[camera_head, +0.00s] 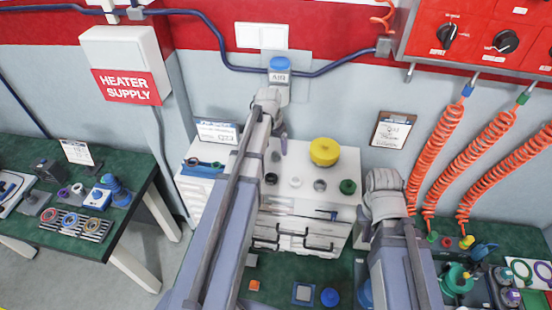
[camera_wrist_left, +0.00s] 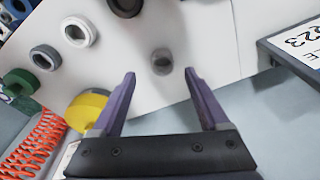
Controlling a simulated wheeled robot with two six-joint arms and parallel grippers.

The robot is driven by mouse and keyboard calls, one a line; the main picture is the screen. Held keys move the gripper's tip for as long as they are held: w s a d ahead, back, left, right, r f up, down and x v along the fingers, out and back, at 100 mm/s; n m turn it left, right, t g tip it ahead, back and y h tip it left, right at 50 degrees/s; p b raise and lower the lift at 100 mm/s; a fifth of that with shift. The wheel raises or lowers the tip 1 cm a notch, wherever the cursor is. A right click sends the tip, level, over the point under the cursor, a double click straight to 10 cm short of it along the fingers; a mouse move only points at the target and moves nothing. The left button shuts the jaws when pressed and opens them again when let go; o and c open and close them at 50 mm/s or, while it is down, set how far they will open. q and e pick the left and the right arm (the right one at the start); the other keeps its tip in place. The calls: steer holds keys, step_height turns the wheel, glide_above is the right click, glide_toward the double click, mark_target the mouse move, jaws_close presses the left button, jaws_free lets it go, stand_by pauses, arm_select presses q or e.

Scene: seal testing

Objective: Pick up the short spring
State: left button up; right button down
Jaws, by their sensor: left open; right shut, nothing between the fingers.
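A small grey cylinder (camera_wrist_left: 162,62), which looks like the short spring, stands on the white cabinet top (camera_wrist_left: 215,35); its coils are too blurred to make out. In the head view, a small grey piece (camera_head: 276,156) beside my left arm appears to be the same thing. My left gripper (camera_wrist_left: 160,73) is open, with one finger to each side of the cylinder in the wrist picture; nothing is held. In the head view my left gripper (camera_head: 283,146) is partly hidden by its arm. My right gripper (camera_head: 365,232) is small, shut and empty, at the cabinet's right front.
Near the cylinder stand a black piece (camera_wrist_left: 125,5), a white ring (camera_wrist_left: 78,32), a dark grey ring (camera_wrist_left: 45,57), a green ring (camera_wrist_left: 20,82) and a yellow knob (camera_wrist_left: 88,110). A framed sign (camera_wrist_left: 295,45) is at the right. The wall (camera_head: 350,100) rises behind the cabinet.

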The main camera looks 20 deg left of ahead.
mark_target(276, 153)
arm_select(q)
steer(key=f+b, duration=0.2)
steer(key=w+f+b, duration=0.1)
steer(key=f+b, duration=0.2)
steer(key=shift+w+a, duration=0.1)
jaws_close()
stand_by(0.6)
